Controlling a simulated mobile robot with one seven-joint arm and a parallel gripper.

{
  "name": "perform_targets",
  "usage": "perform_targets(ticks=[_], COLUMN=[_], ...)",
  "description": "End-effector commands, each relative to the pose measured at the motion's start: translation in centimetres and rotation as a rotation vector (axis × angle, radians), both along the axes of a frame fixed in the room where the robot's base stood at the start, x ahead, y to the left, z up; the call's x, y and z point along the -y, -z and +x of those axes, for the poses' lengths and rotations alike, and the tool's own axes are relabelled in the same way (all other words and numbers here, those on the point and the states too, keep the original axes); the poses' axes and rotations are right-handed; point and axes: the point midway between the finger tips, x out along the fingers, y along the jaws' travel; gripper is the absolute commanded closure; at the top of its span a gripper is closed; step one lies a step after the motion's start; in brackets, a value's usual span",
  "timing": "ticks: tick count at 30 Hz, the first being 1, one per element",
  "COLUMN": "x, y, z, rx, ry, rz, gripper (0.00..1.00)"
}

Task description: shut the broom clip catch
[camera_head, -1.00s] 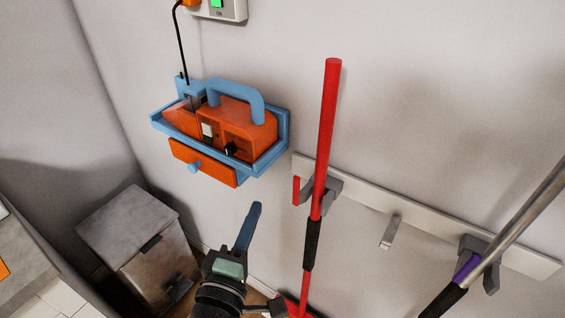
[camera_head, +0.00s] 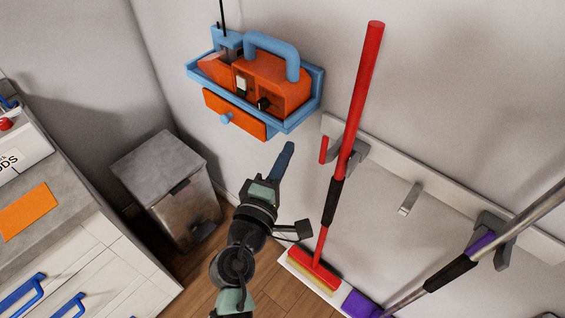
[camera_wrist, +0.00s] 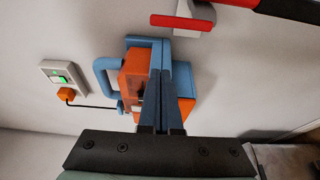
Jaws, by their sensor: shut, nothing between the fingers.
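The broom clip (camera_head: 357,152) is a grey holder on the wall rail, around the red handle of a broom (camera_head: 364,95). Its catch (camera_head: 324,150) is a short red bar standing to the left of the handle, apart from it. In the wrist view the red catch (camera_wrist: 182,21) lies across the top, by the broom's black grip (camera_wrist: 292,8). My gripper (camera_head: 287,147) is shut and empty, to the left of the catch with a gap between. Its blue fingers (camera_wrist: 161,60) point toward the wall in the wrist view.
A blue wall tray (camera_head: 300,118) with an orange box (camera_head: 285,92) is just above my gripper. A second pole (camera_head: 530,215) with a purple-catch clip (camera_head: 482,243) is at the right. A grey hook (camera_head: 410,198) sits between. A metal bin (camera_head: 180,205) stands at left.

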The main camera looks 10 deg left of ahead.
Motion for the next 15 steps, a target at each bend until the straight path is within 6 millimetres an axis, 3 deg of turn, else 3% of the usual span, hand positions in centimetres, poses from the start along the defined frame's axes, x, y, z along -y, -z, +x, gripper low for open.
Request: perform_targets(ticks=[8, 15], x=[1.0, 3.7], y=[-0.2, -0.1], z=[5.0, 3.4], rx=[0.001, -0.002], ry=[0.002, 0.002], rz=[0.001, 0.0], gripper=[1.0, 1.0])
